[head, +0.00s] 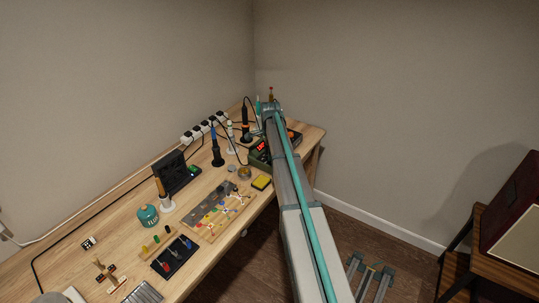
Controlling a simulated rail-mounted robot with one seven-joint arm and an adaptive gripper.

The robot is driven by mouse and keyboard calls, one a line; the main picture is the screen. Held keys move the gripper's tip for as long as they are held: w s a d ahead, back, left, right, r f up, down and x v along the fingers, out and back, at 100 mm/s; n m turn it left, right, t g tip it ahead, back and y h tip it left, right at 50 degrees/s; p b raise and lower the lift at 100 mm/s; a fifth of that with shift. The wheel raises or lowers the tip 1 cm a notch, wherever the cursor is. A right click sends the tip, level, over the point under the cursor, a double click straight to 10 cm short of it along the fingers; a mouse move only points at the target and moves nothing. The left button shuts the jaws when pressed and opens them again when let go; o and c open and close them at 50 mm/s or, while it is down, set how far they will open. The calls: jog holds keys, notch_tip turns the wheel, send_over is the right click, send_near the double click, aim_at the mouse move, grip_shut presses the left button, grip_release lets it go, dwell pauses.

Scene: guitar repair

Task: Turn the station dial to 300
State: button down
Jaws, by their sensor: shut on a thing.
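The soldering station (259,156), a dark green box with a red lit display, stands near the far right end of the bench in the head view. My arm reaches over it and covers much of its front and right side. The display's digits are too small to read. I cannot make out the station dial; it is hidden or too small. My gripper's fingers are hidden behind my own arm, so what they touch does not show.
A power strip (204,127) lies along the wall.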

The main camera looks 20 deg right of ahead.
jog(key=shift+m, duration=0.6)
jog(key=c, duration=0.9)
grip_release()
jog(key=shift+o, duration=0.2)
notch_tip(320, 180, up, 12)
jog(key=shift+s, duration=0.35)
jog(key=shift+a, duration=0.1)
